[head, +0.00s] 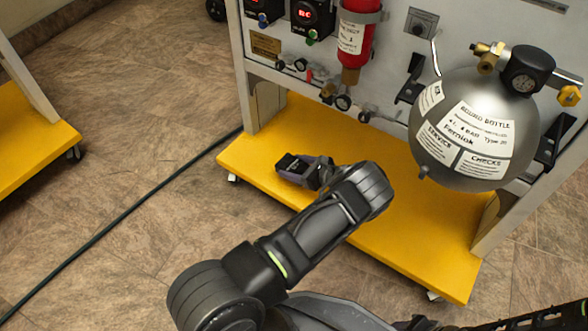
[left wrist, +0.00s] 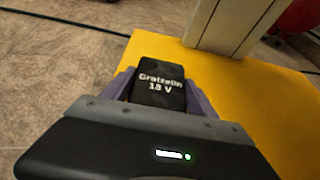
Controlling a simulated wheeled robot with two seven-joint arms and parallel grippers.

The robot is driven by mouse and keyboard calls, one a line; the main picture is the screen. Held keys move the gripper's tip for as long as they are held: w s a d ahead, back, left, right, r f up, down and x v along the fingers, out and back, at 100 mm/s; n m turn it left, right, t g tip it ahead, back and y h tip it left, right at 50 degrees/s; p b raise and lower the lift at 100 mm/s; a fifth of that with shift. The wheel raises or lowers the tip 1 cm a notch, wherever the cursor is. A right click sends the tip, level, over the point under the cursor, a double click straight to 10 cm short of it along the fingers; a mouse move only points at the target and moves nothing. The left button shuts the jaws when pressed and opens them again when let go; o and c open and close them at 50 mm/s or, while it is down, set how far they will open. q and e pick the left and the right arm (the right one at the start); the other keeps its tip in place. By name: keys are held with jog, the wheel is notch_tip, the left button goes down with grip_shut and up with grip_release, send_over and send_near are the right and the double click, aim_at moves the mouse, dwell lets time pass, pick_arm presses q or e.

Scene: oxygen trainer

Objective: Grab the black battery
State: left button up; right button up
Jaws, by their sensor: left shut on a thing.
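The black battery (left wrist: 160,84) has white lettering, "Gratzelin" and "18 V", on its top. In the left wrist view it sits between the purple fingers of my left gripper (left wrist: 164,92), which is shut on it. In the head view the battery (head: 292,164) is at the left part of the yellow base shelf, with my left gripper (head: 306,170) at its right end. I cannot tell whether the battery touches the shelf or is slightly above it. My right gripper is not in view.
The yellow shelf (head: 405,235) is the base of a grey trainer panel (head: 400,60). A round grey oxygen bottle (head: 430,165) hangs at the right, near my arm. A red cylinder (head: 355,40) is mounted behind. A dark cable (head: 130,212) crosses the floor.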

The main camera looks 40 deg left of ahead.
aim_at(294, 165)
pick_arm(q)
notch_tip(294, 165, up, 6)
jog(key=shift+f+p, duration=0.1)
jog(key=shift+p, duration=1.05)
jog(key=shift+r, duration=0.6)
